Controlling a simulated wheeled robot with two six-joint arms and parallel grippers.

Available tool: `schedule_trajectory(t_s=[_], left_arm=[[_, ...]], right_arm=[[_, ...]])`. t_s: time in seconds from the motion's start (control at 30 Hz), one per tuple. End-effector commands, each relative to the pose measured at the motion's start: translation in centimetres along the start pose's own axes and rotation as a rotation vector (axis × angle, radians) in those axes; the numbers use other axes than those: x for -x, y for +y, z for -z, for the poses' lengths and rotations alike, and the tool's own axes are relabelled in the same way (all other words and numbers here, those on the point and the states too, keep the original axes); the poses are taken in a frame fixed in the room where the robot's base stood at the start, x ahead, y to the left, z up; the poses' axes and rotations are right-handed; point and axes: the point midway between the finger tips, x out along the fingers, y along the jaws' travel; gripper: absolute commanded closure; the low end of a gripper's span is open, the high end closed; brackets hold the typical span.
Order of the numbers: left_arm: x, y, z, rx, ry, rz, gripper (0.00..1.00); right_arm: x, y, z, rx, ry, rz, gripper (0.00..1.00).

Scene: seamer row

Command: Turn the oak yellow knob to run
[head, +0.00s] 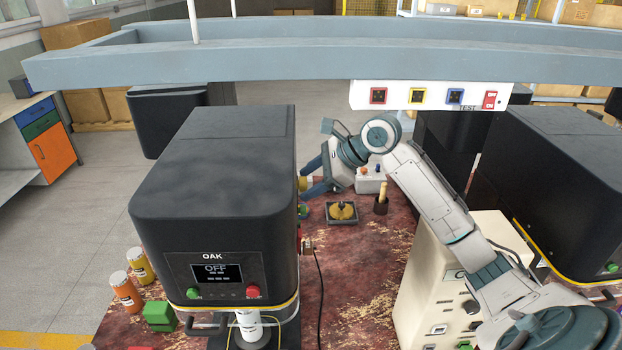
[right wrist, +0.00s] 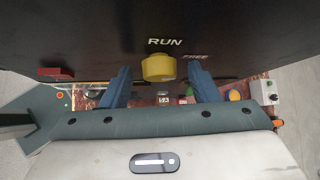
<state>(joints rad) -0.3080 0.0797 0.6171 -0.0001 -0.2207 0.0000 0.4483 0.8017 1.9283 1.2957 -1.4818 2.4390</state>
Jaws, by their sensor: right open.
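The OAK machine (head: 212,175) is a black box at centre left in the head view, and its screen (head: 217,273) reads OFF. The yellow knob (right wrist: 158,68) is on its dark side panel, below the word RUN, with FREE to the upper right. Which way the knob points I cannot tell. My left gripper is not in view.
A blue-grey beam (head: 320,52) crosses above. Another black machine (head: 560,190) stands at right.

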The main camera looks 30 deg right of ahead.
Motion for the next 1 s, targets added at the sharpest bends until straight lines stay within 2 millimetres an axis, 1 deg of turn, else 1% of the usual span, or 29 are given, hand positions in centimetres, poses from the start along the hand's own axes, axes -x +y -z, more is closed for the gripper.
schedule_trajectory(t_s=[0.07,0.1,0.27,0.3,0.33,0.67,0.87,1.0], left_arm=[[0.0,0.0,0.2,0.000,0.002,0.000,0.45],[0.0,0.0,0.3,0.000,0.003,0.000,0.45],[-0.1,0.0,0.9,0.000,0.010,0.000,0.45],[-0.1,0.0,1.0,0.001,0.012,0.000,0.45],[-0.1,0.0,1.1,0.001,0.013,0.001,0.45],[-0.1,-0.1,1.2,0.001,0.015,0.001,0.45],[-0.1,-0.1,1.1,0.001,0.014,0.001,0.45],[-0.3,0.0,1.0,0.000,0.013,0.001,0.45]], right_arm=[[0.0,0.0,0.0,0.000,0.000,0.000,0.45],[0.0,0.0,0.0,0.000,0.000,0.000,0.49],[0.0,0.0,0.0,0.000,0.000,0.000,0.80],[0.0,0.0,0.0,0.000,0.000,0.000,0.88],[0.0,0.0,0.0,0.000,0.000,0.000,0.90],[0.0,0.1,0.1,0.032,0.001,0.032,0.89],[0.0,0.4,0.1,0.115,0.002,0.113,0.89],[-0.1,0.6,0.2,0.200,0.003,0.196,0.89]])
